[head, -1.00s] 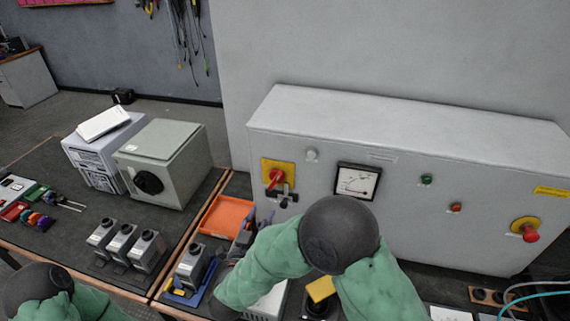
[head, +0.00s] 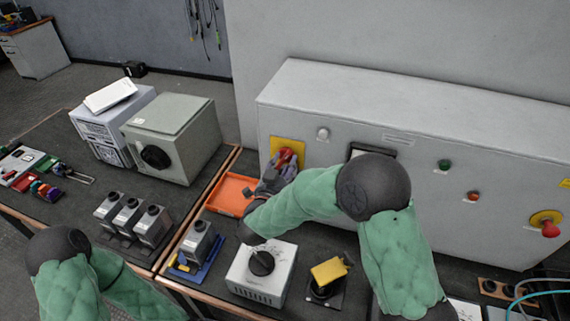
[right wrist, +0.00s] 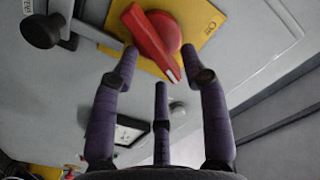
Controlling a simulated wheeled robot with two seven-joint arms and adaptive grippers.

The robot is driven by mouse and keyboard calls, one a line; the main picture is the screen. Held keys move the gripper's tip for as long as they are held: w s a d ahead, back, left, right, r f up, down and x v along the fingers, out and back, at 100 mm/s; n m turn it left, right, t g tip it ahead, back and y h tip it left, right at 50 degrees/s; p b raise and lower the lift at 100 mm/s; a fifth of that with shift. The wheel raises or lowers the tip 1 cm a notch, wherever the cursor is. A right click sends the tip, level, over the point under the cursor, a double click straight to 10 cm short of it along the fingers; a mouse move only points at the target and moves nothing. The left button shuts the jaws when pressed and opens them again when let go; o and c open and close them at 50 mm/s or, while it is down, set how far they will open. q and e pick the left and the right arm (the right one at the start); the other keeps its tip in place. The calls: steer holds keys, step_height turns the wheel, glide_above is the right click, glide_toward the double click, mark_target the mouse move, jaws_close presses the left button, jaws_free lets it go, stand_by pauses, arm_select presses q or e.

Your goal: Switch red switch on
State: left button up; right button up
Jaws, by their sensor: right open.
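The red switch (right wrist: 152,40) is a rotary handle on a yellow plate (right wrist: 190,22) on the grey cabinet front; the letters of "Off" show on the plate. In the head view the red switch (head: 284,157) is partly hidden by my right gripper (head: 283,170). In the right wrist view my right gripper (right wrist: 165,75) is open, its purple fingers spread just before the switch, with the handle's lower end between the fingertips. It grips nothing, and I cannot tell whether a finger touches the handle. My left arm shows at the lower left; its gripper is out of view.
The grey cabinet (head: 440,140) carries a green button (head: 444,165), a red button (head: 473,197) and a red emergency knob (head: 549,229). An orange tray (head: 232,195), a white box with a black dial (head: 262,272) and a yellow-topped device (head: 329,272) stand on the bench below.

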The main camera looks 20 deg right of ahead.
steer(key=shift+w+d, duration=0.25)
steer(key=shift+w, duration=0.1)
jaws_close()
steer(key=shift+s+d+f+m+b, duration=0.1)
steer(key=shift+f+m+b, duration=0.05)
steer(key=shift+m+b, duration=0.9)
steer(key=shift+f+m+b, duration=0.1)
steer(key=shift+m+b, duration=0.75)
steer(key=shift+b, duration=0.25)
jaws_free()
